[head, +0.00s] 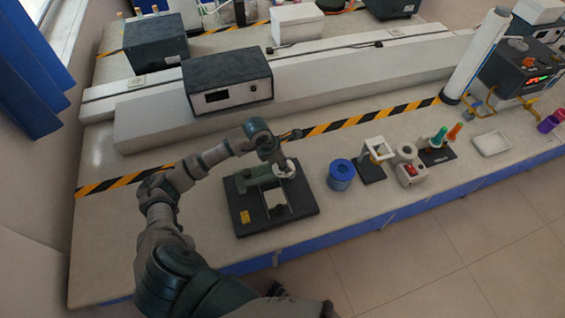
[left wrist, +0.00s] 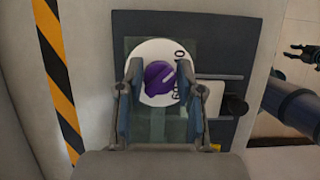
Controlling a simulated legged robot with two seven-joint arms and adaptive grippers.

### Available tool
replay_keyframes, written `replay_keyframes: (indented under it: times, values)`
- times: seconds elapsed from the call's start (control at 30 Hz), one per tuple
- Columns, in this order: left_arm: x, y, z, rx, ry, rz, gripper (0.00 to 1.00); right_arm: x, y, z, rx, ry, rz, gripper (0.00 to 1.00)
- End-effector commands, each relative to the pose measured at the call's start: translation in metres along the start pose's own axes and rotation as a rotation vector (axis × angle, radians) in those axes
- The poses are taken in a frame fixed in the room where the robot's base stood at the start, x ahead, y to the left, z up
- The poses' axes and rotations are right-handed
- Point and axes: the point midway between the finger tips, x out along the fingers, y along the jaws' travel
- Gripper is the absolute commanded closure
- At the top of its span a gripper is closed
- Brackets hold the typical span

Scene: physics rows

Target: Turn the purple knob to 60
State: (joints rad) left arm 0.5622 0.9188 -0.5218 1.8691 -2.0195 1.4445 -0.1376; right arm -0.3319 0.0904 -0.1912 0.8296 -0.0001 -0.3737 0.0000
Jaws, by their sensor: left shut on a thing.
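The purple knob (left wrist: 158,78) sits on a white round dial (left wrist: 151,52) in the left wrist view. A pale pointer line on the knob aims to the upper right. Dark print shows at the dial's right side, sideways and too small to read surely. My left gripper (left wrist: 165,82) has a finger on each side of the knob and is shut on it. In the head view my left gripper (head: 276,160) is over the dial end of the dark device (head: 248,222) and hides the knob. A dark gripper (left wrist: 303,53), seemingly my right one, shows small at the right edge.
A blue cylinder (head: 341,175) and a white stand (head: 378,150) are right of the device. A dark box with a display (head: 228,82) sits on the ledge behind. Yellow-black tape (head: 330,127) crosses the bench. The bench left of the device is clear.

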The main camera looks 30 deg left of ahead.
Motion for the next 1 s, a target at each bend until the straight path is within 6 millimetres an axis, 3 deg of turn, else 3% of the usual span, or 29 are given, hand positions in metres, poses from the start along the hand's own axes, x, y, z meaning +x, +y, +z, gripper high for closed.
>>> replay_keyframes:
  times: [0.03, 0.07, 0.13, 0.17, 0.57, 1.0]
  values:
    - [-0.003, 0.002, 0.004, 0.001, -0.014, 0.006, 0.99, 0.0, 0.002, 0.0, -0.001, 0.0, 0.002, 0.6]
    - [-0.003, 0.002, 0.004, 0.0, -0.014, 0.006, 0.59, 0.0, 0.003, 0.0, -0.001, 0.0, 0.003, 0.6]
    - [-0.003, 0.002, 0.003, 0.0, -0.012, 0.005, 0.41, 0.0, 0.003, 0.0, -0.001, 0.0, 0.003, 0.6]
    - [-0.002, 0.002, 0.003, 0.0, -0.011, 0.005, 0.39, 0.0, 0.003, 0.0, -0.001, 0.0, 0.003, 0.6]
    - [-0.011, 0.003, 0.0, 0.0, -0.007, 0.003, 0.39, -0.001, -0.008, -0.003, 0.004, 0.005, -0.009, 0.6]
    - [-0.099, 0.003, 0.001, 0.0, -0.006, 0.004, 0.39, 0.0, -0.004, -0.002, 0.003, 0.003, -0.006, 0.6]
